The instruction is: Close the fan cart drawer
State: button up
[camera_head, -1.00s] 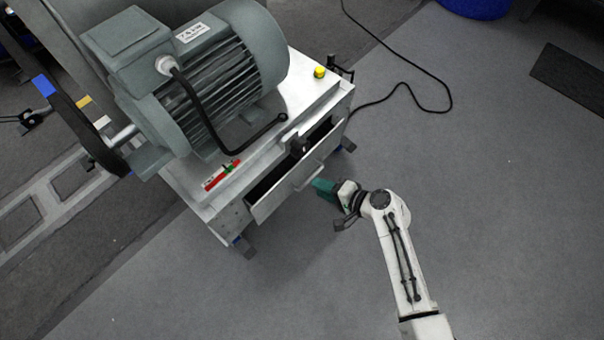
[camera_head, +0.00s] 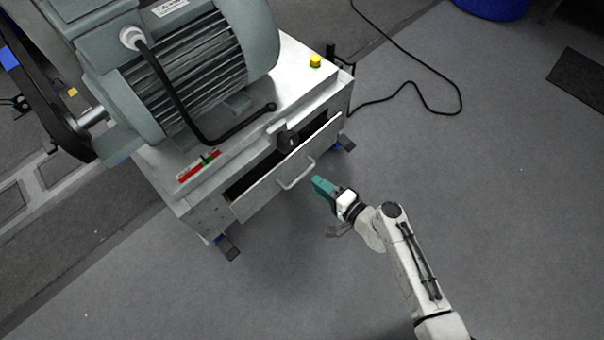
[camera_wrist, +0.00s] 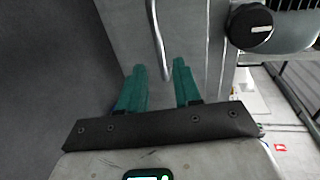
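The fan cart drawer (camera_head: 262,194) stands partly open at the front of the cart (camera_head: 187,200), below its metal top. Its bar handle (camera_head: 297,174) is on the front panel. In the wrist view the handle (camera_wrist: 157,40) runs down toward the space between the fingers, with the drawer front (camera_wrist: 190,30) behind it. My gripper (camera_head: 316,181) has teal fingers and is just off the handle's right side. In the wrist view my gripper (camera_wrist: 160,80) is open, its two fingers apart with nothing held between them.
A large grey motor (camera_head: 190,65) sits on the cart. A black cable (camera_head: 420,95) lies on the floor at the right. The floor before the drawer is clear.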

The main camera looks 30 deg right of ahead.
aim_at(303, 173)
jog(key=b+x, duration=0.1)
jog(key=x, duration=0.6)
jog(key=shift+w+a, duration=0.1)
jog(key=shift+w, duration=0.1)
grip_shut()
